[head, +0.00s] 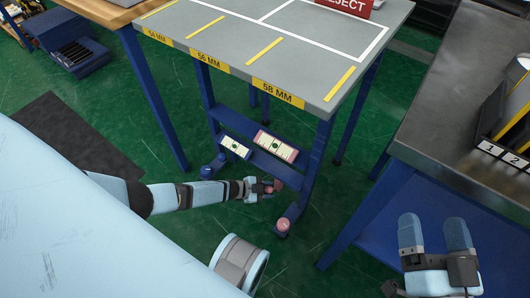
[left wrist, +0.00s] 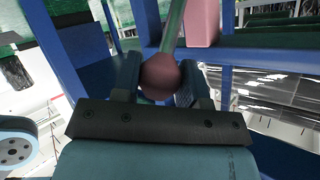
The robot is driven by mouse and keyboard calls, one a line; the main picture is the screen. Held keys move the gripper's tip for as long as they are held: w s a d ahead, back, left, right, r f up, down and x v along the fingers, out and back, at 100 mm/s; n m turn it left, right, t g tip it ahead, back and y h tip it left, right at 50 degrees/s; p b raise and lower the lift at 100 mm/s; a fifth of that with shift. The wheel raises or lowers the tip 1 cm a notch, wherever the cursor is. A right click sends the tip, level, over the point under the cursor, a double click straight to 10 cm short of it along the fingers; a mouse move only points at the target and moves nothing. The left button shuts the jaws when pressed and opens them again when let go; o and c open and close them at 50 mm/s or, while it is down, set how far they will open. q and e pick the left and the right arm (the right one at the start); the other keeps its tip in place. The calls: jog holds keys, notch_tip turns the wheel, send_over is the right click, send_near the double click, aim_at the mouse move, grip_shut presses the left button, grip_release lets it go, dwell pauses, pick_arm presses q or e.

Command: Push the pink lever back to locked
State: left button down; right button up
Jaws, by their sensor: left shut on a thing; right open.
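The pink lever's round knob (left wrist: 161,78) sits between the fingers of my left gripper (left wrist: 160,88), in the left wrist view. A thin rod rises from the knob beside a pink block (left wrist: 202,20). In the head view my left gripper (head: 268,188) is low at the front of the blue table frame, shut on the knob, and mostly hides it. A pink-edged label plate (head: 275,146) is mounted on the frame above. I cannot tell the lever's exact angle. My right gripper (head: 437,236) is open and empty at the lower right.
A blue-edged label plate (head: 234,147) is left of the pink one. The grey tabletop (head: 310,50) overhangs. A metal bench (head: 440,130) stands right. Green floor (head: 335,210) lies between.

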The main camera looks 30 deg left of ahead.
pick_arm(q)
jog(key=shift+w+r, duration=0.3)
jog(key=shift+w, duration=0.25)
jog(key=c, duration=0.7)
grip_release()
jog(key=shift+p+v, duration=2.65)
jog(key=shift+v, duration=4.25)
pick_arm(e)
jog(key=shift+d+f+g+h, duration=0.35)
jog(key=shift+d+f+h, duration=0.1)
jog(key=shift+f, duration=0.25)
jog(key=shift+d+f+g+h, duration=0.4)
jog(key=shift+f+h, duration=0.1)
jog(key=shift+f, duration=0.15)
jog(key=shift+d+f+g+h, duration=0.35)
jog(key=shift+f+h, duration=0.1)
jog(key=shift+f, duration=0.25)
pick_arm(q)
jog(key=shift+s+a, duration=0.1)
